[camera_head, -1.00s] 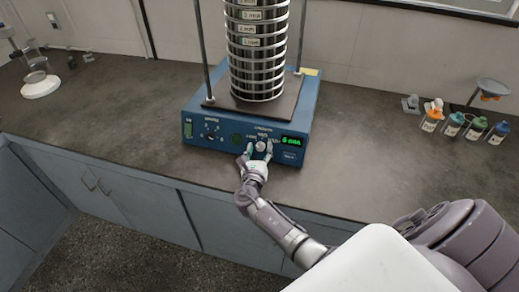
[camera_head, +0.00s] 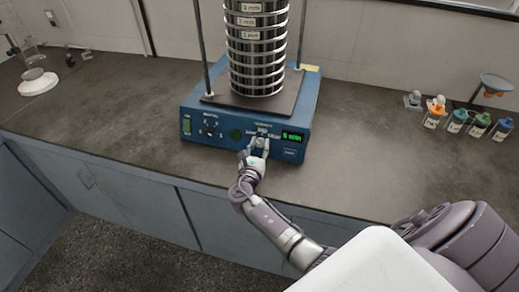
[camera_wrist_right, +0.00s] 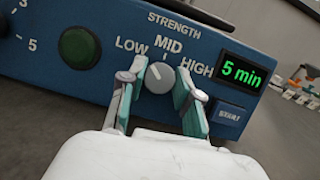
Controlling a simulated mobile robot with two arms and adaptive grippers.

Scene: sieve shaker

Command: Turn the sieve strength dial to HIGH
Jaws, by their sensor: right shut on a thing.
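The sieve shaker (camera_head: 185,142) is a blue box with a tall stack of metal sieves on top. Its strength dial (camera_wrist_right: 160,78) is a grey round knob below the LOW, MID and HIGH labels in the right wrist view. A faint mark shows on the knob, but I cannot tell exactly which label it points to. My right gripper (camera_wrist_right: 160,82) is shut on the strength dial, one finger on each side of it. In the head view the right gripper (camera_head: 256,148) is at the box's front panel and covers part of the dial. My left gripper is not in view.
A green display (camera_wrist_right: 241,75) reads 5 min, with a start button (camera_wrist_right: 229,113) below it. A round green button (camera_wrist_right: 79,47) is left of the dial. Small bottles (camera_head: 456,121) stand at the right. The counter (camera_head: 365,150) between is clear.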

